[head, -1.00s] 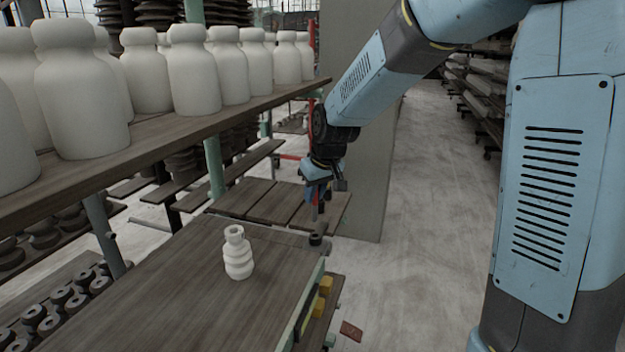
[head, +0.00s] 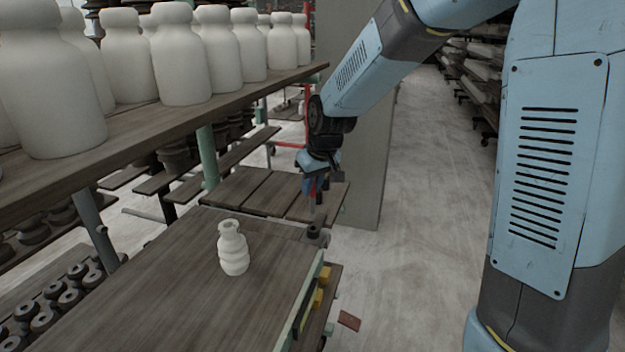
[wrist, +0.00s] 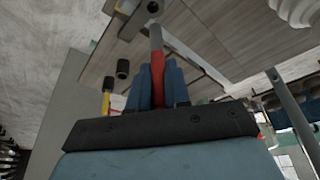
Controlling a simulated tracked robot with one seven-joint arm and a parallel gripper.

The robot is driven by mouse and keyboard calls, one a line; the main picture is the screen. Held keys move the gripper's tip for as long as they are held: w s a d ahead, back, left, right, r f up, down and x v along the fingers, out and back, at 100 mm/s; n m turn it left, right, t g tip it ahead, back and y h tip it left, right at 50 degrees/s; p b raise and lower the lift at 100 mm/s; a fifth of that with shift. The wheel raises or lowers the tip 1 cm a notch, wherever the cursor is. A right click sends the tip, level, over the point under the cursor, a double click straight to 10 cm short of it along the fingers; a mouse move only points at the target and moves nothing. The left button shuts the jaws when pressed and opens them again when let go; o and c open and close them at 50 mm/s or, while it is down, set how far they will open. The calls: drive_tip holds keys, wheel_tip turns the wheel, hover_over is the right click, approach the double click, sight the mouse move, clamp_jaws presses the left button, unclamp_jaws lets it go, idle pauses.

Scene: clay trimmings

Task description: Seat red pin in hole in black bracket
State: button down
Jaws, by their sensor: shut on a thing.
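My gripper (wrist: 153,88) is shut on the red pin (wrist: 158,75). Its two blue fingers press the pin's red part from both sides. The pin's grey shaft reaches out beyond the fingertips toward the black bracket (wrist: 133,24). In the head view my gripper (head: 316,186) hangs past the table's far right corner, pointing down. The pin's shaft is above the small dark bracket (head: 318,236) at that corner. The shaft's end looks very close to the bracket; I cannot tell whether it touches or enters the hole.
Yellow blocks (head: 321,287) sit along the table's right side. A shelf (head: 110,140) of white jars runs along the left. Floor at right is open.

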sight(314, 213)
drive_tip(key=shift+d+f, duration=0.1)
drive_tip(key=shift+f, duration=1.85)
drive_tip(key=shift+f, duration=3)
idle(0.4)
drive_tip(key=c, duration=1)
unclamp_jaws()
drive_tip(key=v, duration=1.3)
drive_tip(key=shift+s+r, duration=0.15)
drive_tip(key=shift+r, duration=0.15)
drive_tip(key=shift+d, duration=0.2)
